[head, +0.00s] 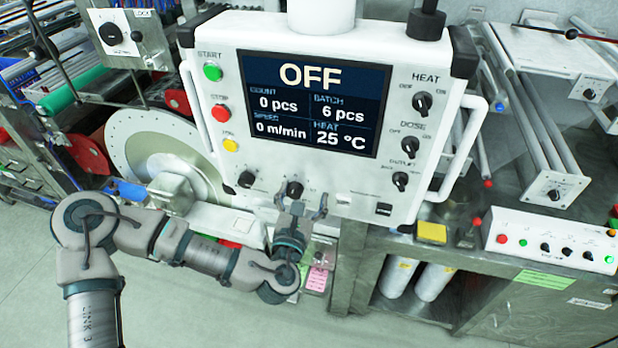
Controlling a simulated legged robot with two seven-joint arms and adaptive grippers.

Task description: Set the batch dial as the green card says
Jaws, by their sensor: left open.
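The control panel (400,110) has a screen (312,103) reading OFF, count 0 pcs, batch 6 pcs, speed 0 m/min and heat 25 °C. Below the screen is a black dial (294,189); its label is too small to read, so I cannot tell if it is the batch dial. My left gripper (299,206) is open just below this dial, one finger toward each side. I cannot tell whether the fingers touch it. A light green card (546,279) is on the bench front at right, its writing unreadable. My right gripper is not in view.
Another dial (246,179) sits left of the gripper. Start (212,72), stop (220,112) and yellow (231,146) buttons line the panel's left side. Heat (422,103), dose (411,146) and output (400,181) switches are at right. A pink card (317,280) hangs below.

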